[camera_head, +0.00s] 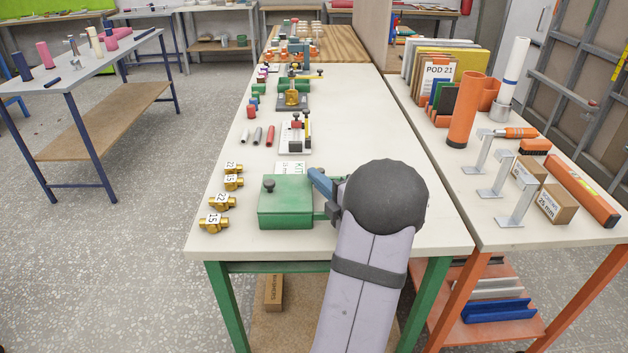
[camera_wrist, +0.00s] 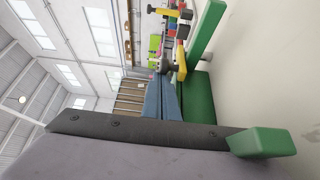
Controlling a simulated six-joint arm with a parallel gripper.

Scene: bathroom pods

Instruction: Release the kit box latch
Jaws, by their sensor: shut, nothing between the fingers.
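The green kit box (camera_head: 285,207) sits on the near end of the pale bench, its lid down, with a black knob (camera_head: 268,186) on top at the left. A green block (camera_wrist: 262,142) shows close to the camera.
Several brass fittings with number tags (camera_head: 222,200) stand left of the box. A white card (camera_head: 290,168) lies behind it. A small clamp stand (camera_head: 296,134) and three short tubes (camera_head: 258,136) are farther back. The bench's right half (camera_head: 365,125) is clear.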

